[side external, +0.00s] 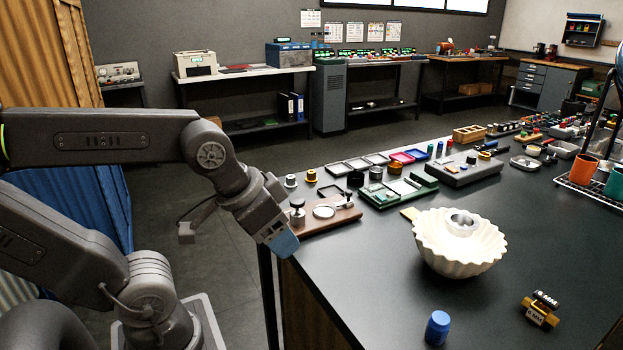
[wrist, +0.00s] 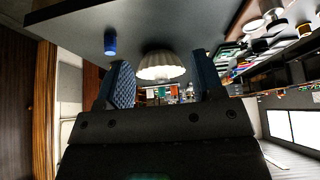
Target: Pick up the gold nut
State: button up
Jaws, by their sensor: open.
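A small gold round piece (side external: 311,176) stands at the back left edge of the dark table, beside a silver one; it may be the gold nut, but it is too small to be sure. A gold and black block with lettering (side external: 540,309) lies at the front right. My gripper (side external: 281,241) hangs at the table's left edge, in front of the wooden board and apart from both gold pieces. In the wrist view my gripper (wrist: 166,82) has its two blue fingers spread, with nothing held between them. I cannot make out a gold nut there.
A white fluted bowl (side external: 459,243) stands mid-table, with a blue jar (side external: 437,328) in front. A wooden board (side external: 325,216) with metal tools lies beside my gripper. Trays and small parts crowd the back; an orange cup (side external: 583,170) stands right. The front of the table is mostly clear.

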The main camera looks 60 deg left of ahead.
jog(key=shift+o, duration=0.5)
jog(key=shift+o, duration=0.6)
jog(key=w+a+r+n+y, duration=0.1)
jog(key=w+a+r+n, duration=0.25)
jog(key=w+a, duration=0.55)
jog(key=n+g+y, duration=0.1)
jog(key=n+y, duration=0.2)
jog(key=n, duration=0.2)
send_over(311, 172)
jog(key=s+d, duration=0.5)
jog(key=d, duration=0.1)
notch_tip(311, 172, down, 8)
jog(key=shift+n, duration=0.25)
jog(key=x, duration=0.4)
jog(key=a+x, duration=0.1)
jog(key=x, duration=0.4)
jog(key=shift+s+r, duration=0.15)
jog(key=shift+x, duration=2.95)
jog(key=shift+a, duration=0.15)
